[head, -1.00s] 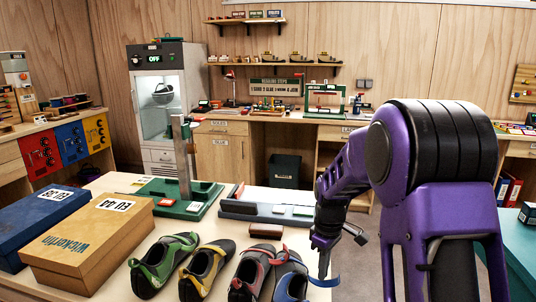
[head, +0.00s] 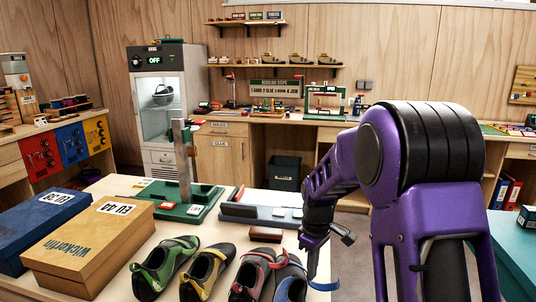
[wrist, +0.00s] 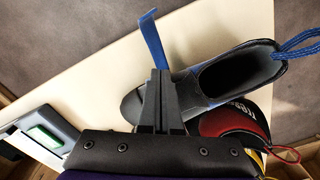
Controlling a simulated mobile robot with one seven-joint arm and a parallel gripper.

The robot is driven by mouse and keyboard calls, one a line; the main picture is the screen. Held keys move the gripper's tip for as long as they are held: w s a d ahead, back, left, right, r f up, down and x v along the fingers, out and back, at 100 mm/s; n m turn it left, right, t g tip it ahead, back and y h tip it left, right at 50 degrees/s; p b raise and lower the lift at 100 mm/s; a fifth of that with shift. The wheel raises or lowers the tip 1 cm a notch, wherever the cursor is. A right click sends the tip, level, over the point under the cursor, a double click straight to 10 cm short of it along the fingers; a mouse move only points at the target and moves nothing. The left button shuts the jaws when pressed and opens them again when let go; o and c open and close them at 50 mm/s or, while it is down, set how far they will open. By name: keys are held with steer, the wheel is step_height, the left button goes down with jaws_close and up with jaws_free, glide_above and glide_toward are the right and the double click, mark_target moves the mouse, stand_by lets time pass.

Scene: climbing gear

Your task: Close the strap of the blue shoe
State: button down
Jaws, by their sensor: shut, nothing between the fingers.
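A red shoe (head: 252,276) stands close left of the blue one, then a yellow (head: 206,270) and a green shoe (head: 166,266). Shoe boxes (head: 90,244) fill the table's left. A brown block (head: 265,234) and a grey-blue fixture (head: 250,212) lie behind the shoes.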

steer(key=shift+w+a+r+p, duration=0.1)
steer(key=shift+a+r+p, duration=0.7)
steer(key=shift+r, duration=0.15)
steer(key=shift+a+r+p, duration=0.7)
steer(key=shift+r+p, duration=0.05)
steer(key=shift+r, duration=0.15)
steer(key=shift+a, duration=0.1)
steer(key=shift+w+a+r+p, duration=0.1)
steer(key=shift+a+r+p, duration=0.2)
steer(key=shift+a, duration=0.45)
steer(key=shift+w+a+r+p, duration=0.1)
steer(key=shift+a+r+p, duration=0.2)
steer(key=shift+a, duration=0.45)
steer(key=shift+a+r+p, duration=0.2)
steer(key=shift+a+p, duration=0.1)
steer(key=shift+a, duration=0.45)
steer(key=shift+r+p, duration=2.35)
steer(key=shift+r, duration=1.2)
